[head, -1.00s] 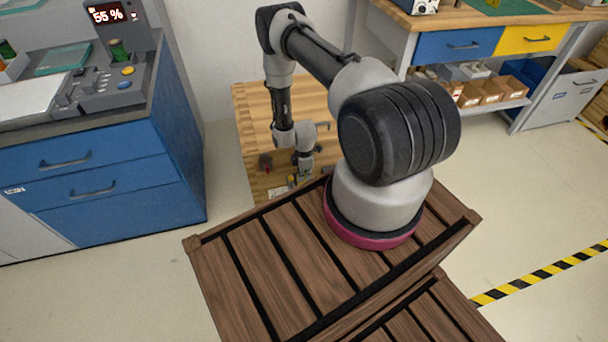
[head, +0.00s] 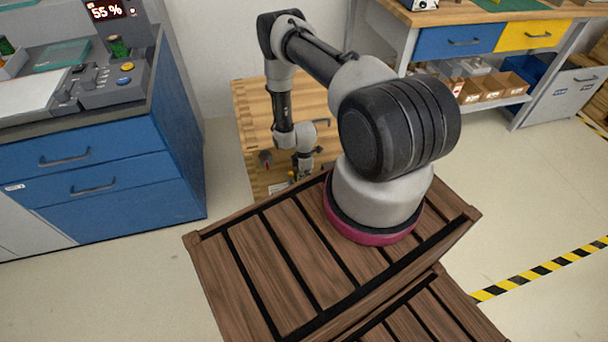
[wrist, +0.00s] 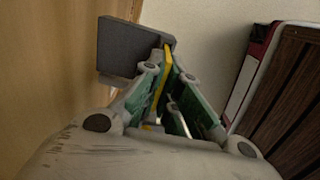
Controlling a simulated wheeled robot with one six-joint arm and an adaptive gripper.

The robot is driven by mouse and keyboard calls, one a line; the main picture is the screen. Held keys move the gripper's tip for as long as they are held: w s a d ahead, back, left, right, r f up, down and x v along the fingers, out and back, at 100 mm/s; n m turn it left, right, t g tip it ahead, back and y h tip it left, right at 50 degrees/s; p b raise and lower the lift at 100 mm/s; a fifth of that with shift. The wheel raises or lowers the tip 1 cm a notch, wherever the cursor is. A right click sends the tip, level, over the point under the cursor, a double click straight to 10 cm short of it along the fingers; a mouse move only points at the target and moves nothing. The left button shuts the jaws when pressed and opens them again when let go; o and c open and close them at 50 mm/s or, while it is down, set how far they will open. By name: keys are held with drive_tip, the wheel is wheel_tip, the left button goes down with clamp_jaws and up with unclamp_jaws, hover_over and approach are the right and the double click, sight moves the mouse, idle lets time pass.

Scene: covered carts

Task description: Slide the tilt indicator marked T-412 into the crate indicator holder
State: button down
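In the wrist view my gripper (wrist: 168,74) is closed around a thin yellow-edged plate (wrist: 167,62), seen nearly edge-on between the green finger pads. It appears to be the tilt indicator; no T-412 marking is readable. A dark grey block (wrist: 125,46) stands just left of and beyond the fingertips, by a light wood surface. It may be the indicator holder, and I cannot tell whether the plate touches it. In the head view my gripper (head: 304,168) is small and low by the light wooden crate (head: 252,110); the plate is not clear there.
A dark slatted wooden crate (head: 265,265) stands in front. A blue drawer cabinet (head: 110,190) is at the left. A workbench (head: 480,14) with blue and yellow drawers is at the back right. Floor at right is clear.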

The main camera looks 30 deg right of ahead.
drive_tip(key=shift+f, duration=0.65)
drive_tip(key=c, duration=1.6)
unclamp_jaws()
drive_tip(key=shift+o, duration=0.2)
wheel_tip(320, 180, up, 12)
drive_tip(key=shift+s, duration=0.1)
